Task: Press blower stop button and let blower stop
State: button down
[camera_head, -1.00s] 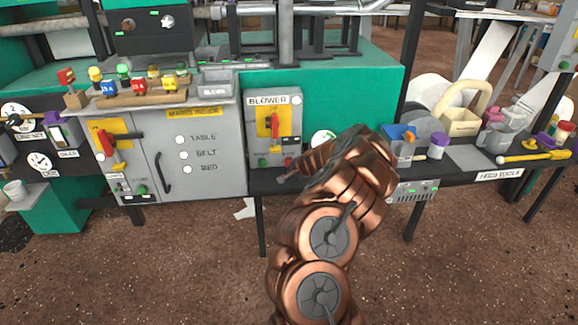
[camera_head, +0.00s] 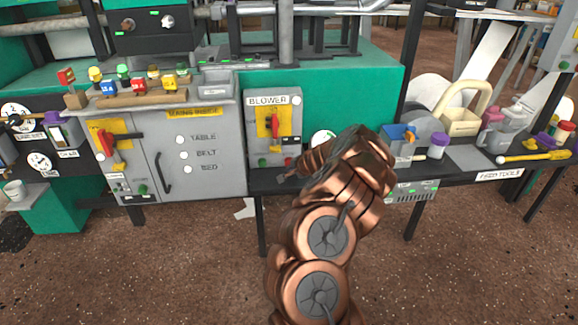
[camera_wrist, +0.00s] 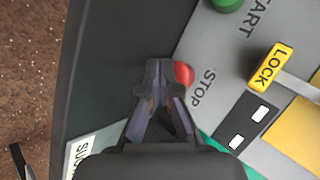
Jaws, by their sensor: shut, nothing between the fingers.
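The grey blower box (camera_head: 287,125), labelled BLOWER, stands at the middle of the bench in the head view. It has a red and yellow switch, a green start button (camera_head: 262,162) and a red stop button (camera_head: 288,161) low on its front. In the wrist view the red stop button (camera_wrist: 185,75) lies beside the word STOP, partly covered by my fingertips. The green start button (camera_wrist: 228,4) is at the top edge. My gripper (camera_wrist: 158,68) is shut and empty, its tips right at the stop button. Contact cannot be told.
A yellow LOCK tag (camera_wrist: 270,66) is near the buttons in the wrist view. The grey cabinet (camera_head: 205,125) with TABLE, BELT and BED lamps stands left of the blower box. A blue-and-grey bin (camera_head: 402,143) and a purple-lidded jar (camera_head: 438,146) are on the bench at right.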

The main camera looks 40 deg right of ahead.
aim_at(293, 186)
jog(key=shift+w+d, duration=0.45)
jog(key=shift+w, duration=0.05)
dwell(1.1)
dwell(0.3)
jog(key=shift+s+a, duration=0.6)
jog(key=shift+s, duration=0.1)
jog(key=shift+s+a+p, duration=0.25)
jog(key=shift+s+a, duration=0.4)
jog(key=shift+s, duration=0.25)
jog(key=shift+s+a+p, duration=0.2)
jog(key=shift+s+a, duration=0.4)
jog(key=shift+s, duration=0.3)
jog(key=shift+s+a, duration=0.2)
jog(key=shift+a, duration=0.1)
